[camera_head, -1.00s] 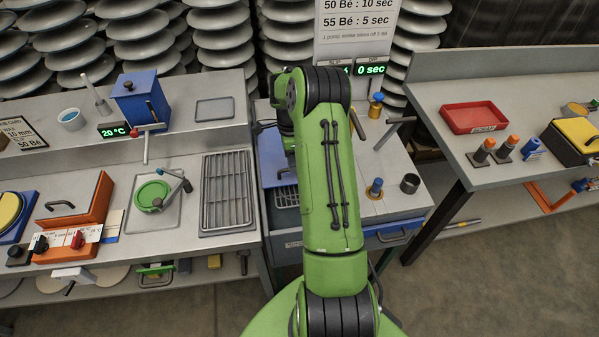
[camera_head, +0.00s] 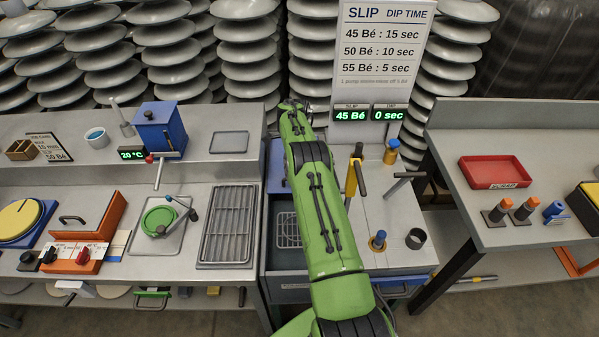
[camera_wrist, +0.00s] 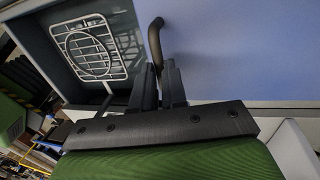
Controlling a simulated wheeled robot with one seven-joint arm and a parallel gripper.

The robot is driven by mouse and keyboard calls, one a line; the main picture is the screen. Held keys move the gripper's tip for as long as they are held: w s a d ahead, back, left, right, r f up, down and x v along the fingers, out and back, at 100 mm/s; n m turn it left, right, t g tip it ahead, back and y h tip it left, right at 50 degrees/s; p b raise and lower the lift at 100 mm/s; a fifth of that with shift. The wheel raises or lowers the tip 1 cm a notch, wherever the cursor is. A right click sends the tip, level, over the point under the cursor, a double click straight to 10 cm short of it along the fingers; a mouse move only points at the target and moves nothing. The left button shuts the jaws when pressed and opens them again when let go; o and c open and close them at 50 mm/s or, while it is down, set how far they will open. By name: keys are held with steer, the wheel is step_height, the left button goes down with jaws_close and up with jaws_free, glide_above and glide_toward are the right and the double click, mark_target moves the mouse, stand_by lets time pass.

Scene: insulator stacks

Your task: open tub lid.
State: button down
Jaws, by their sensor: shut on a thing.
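The tub (camera_head: 287,258) stands in the middle bench, with its grey inside and a wire rack (camera_head: 288,230) showing beside my arm. Its blue lid (camera_head: 277,160) is swung up steeply at the back, mostly hidden behind my arm. In the wrist view the lid (camera_wrist: 240,45) fills the right side as a flat blue face, with the rack (camera_wrist: 92,48) in the open tub at left. My gripper (camera_wrist: 158,72) is shut on the lid's dark bent handle (camera_wrist: 155,38). The head view does not show the fingertips clearly.
The slip sign (camera_head: 385,50) rises behind. A drain grate (camera_head: 228,225) lies on the left bench. A red scrap tray (camera_head: 495,172) is on the right bench.

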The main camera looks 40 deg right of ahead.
steer(key=c, duration=1.2)
jaws_free()
steer(key=shift+o, duration=0.2)
steer(key=shift+r, duration=0.1)
step_height(320, 180, up, 10)
steer(key=p, duration=0.2)
